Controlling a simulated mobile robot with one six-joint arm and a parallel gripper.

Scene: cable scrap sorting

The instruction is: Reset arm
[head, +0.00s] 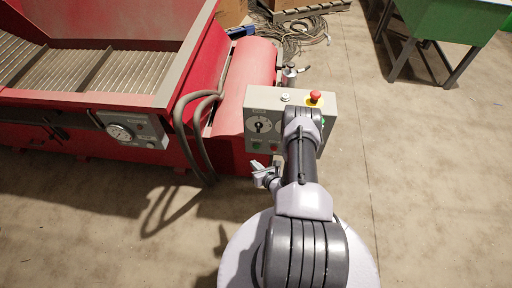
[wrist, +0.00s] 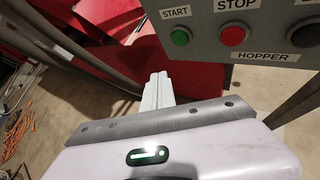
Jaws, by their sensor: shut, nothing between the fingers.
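My gripper (wrist: 158,90) is shut and empty in the wrist view, its pale fingers together. In the head view my gripper (head: 259,169) shows small, to the left of my arm and just below the grey control box (head: 260,110). The control box also fills the top right of the wrist view (wrist: 270,57). It carries a green START button (wrist: 180,37), a red STOP button (wrist: 232,35) and a HOPPER label. The fingers are below and left of these buttons and appear apart from the box. My arm hides part of the box in the head view.
A red machine (head: 185,75) with a ribbed bed stands at the left. Dark hoses (head: 190,135) arch beside the box. A red emergency button (head: 315,96) tops the box. A cable heap (head: 300,35) and green bin (head: 455,20) are behind. Floor at the right is clear.

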